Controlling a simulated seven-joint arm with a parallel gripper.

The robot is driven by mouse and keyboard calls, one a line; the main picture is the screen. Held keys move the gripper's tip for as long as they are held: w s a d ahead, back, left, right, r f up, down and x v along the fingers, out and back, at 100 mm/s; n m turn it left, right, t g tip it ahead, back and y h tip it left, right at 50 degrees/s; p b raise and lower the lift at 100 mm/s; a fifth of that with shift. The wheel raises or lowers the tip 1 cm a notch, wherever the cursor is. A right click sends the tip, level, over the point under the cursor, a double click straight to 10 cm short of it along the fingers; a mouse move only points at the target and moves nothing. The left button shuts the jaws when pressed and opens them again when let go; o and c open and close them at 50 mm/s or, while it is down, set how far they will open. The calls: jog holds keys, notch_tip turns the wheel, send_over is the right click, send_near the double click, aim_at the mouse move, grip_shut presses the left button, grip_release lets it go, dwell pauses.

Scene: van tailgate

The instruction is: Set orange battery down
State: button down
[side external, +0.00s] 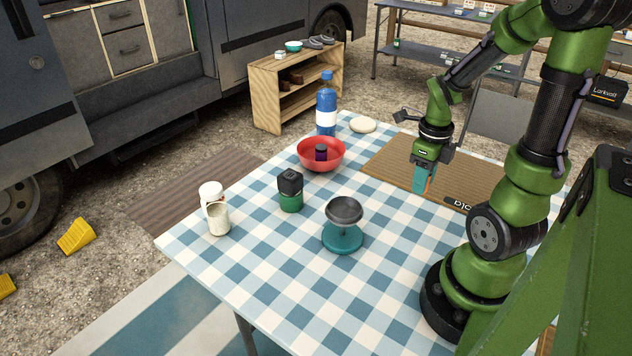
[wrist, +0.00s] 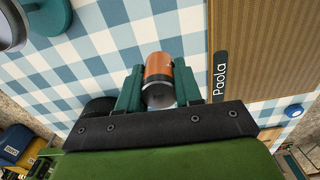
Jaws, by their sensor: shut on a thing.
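The orange battery (wrist: 158,68) is a short cylinder with an orange body and a grey metallic end. In the wrist view it sits between the two teal fingers of my gripper (wrist: 158,84), which is shut on it.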

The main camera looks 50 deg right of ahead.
jog(key=r, duration=0.7)
jog(key=shift+w+a, duration=0.15)
jog(key=shift+w, duration=0.05)
jog(key=w+a+n, duration=0.7)
jog(key=a, duration=0.1)
jog(key=n, duration=1.4)
send_over(306, 293)
notch_tip(306, 293, down, 11)
jog(key=shift+r, duration=0.2)
jog(key=shift+f, duration=2.2)
jog(key=shift+f, duration=0.1)
jog(key=c, duration=0.8)
grip_release()
jog(key=shift+o, duration=0.2)
